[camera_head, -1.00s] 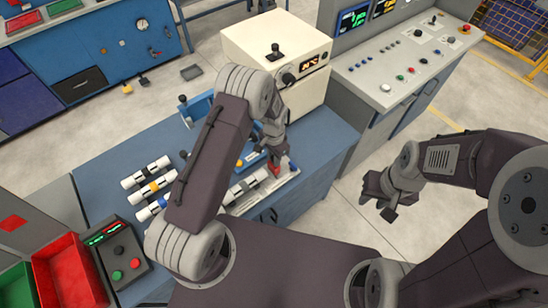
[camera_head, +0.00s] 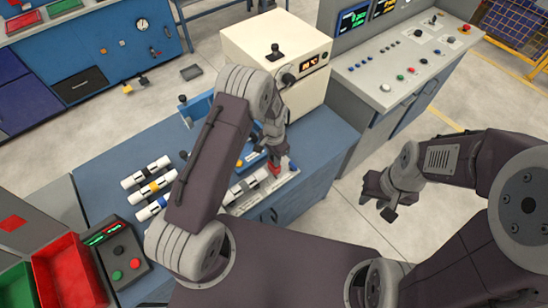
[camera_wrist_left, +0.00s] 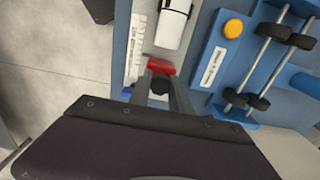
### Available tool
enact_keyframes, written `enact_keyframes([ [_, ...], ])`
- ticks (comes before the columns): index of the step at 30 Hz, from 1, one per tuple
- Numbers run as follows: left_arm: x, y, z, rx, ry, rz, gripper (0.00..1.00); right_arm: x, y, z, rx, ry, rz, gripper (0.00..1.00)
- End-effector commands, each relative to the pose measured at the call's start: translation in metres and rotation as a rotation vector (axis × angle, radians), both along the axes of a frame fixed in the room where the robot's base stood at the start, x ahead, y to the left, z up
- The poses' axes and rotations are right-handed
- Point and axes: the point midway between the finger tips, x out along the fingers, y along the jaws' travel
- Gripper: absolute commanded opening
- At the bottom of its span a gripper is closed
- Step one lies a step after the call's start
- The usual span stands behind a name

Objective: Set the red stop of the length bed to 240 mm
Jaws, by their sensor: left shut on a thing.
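The red stop (camera_head: 274,168) sits on the length bed (camera_head: 286,178), near the bed's right end in the head view. In the left wrist view the red stop (camera_wrist_left: 161,69) lies between the fingertips of my left gripper (camera_wrist_left: 160,82). That gripper is shut on the stop. A white pipe with a dark band (camera_wrist_left: 172,25) lies in the bed, just beyond the stop. A scale strip (camera_wrist_left: 137,45) runs along the bed; its figures are too small to read. My right gripper (camera_head: 376,200) hangs over the floor, away from the bed; its finger gap is unclear.
Several white banded pipes (camera_head: 150,187) lie left of my left arm. A blue fixture with rods and a yellow button (camera_wrist_left: 234,28) stands beside the bed. A beige box with a display (camera_head: 270,50) stands behind. A button box (camera_head: 119,252) and red bin (camera_head: 68,272) are front left.

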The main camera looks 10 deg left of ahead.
Motion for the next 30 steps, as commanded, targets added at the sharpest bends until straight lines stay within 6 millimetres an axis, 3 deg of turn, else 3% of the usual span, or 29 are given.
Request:
enact_keyframes([
  [4, 0.003, -0.001, -0.002, 0.000, -0.004, -0.001, 0.00, 0.000, 0.000, -0.008, 0.000, 0.000, 0.000, 0.32],
  [10, 0.003, -0.001, 0.001, 0.000, -0.004, 0.000, 0.00, 0.000, 0.000, -0.005, 0.000, 0.000, 0.000, 0.32],
  [11, 0.003, -0.001, 0.001, 0.000, -0.004, 0.000, 0.30, 0.000, 0.000, -0.005, 0.000, 0.000, 0.000, 0.32],
  [13, 0.003, -0.001, 0.001, 0.000, -0.003, 0.000, 0.46, 0.000, 0.000, -0.005, 0.000, 0.000, 0.000, 0.32],
  [23, 0.003, -0.001, 0.003, 0.000, -0.002, 0.000, 0.46, 0.000, 0.000, -0.006, 0.000, 0.000, 0.000, 0.32],
  [30, 0.003, -0.001, 0.050, -0.001, -0.008, 0.000, 0.46, 0.000, 0.000, -0.019, 0.000, 0.000, 0.000, 0.32],
])
